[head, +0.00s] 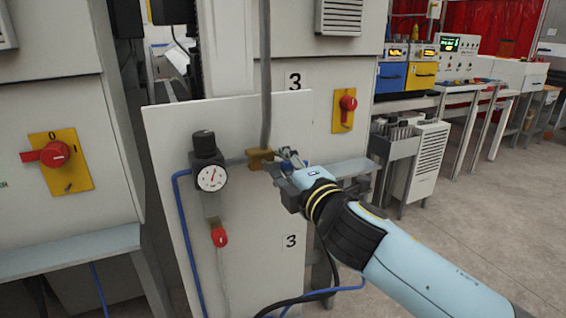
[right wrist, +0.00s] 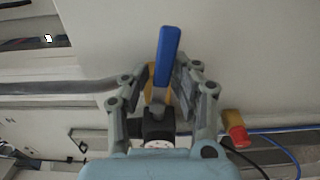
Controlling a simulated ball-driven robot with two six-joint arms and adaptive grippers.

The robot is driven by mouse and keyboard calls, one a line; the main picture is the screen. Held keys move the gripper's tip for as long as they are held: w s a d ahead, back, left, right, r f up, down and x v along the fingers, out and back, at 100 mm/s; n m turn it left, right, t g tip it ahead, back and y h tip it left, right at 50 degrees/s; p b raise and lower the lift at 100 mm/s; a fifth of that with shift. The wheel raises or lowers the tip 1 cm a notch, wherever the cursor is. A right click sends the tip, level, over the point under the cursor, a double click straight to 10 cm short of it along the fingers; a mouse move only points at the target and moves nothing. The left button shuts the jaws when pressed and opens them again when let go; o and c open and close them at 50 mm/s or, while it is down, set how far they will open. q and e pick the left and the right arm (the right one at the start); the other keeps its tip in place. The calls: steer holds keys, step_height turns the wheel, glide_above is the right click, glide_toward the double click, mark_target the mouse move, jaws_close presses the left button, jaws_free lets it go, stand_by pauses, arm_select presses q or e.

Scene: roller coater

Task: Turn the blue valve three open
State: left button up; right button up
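The blue valve handle (right wrist: 167,55) stands up between the two fingers of my right gripper (right wrist: 164,82) in the right wrist view. The fingers are spread on either side of it, with a visible gap at least on the left. In the head view the right gripper (head: 283,163) is at the brass valve body (head: 260,158) on the white panel (head: 262,215) marked 3. There the handle is mostly hidden by the gripper. My left gripper is not in view.
A pressure gauge (head: 211,178) and a red-handled valve (head: 219,237) sit left of the brass valve on the panel. A vertical grey pipe (head: 265,80) rises above it. Red rotary switches on yellow plates (head: 345,110) are on the cabinets. Floor at right is clear.

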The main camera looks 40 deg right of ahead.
steer(key=shift+o, duration=0.9)
steer(key=shift+r, duration=0.1)
steer(key=shift+w+d, duration=0.1)
steer(key=shift+w, duration=0.1)
steer(key=v, duration=1.2)
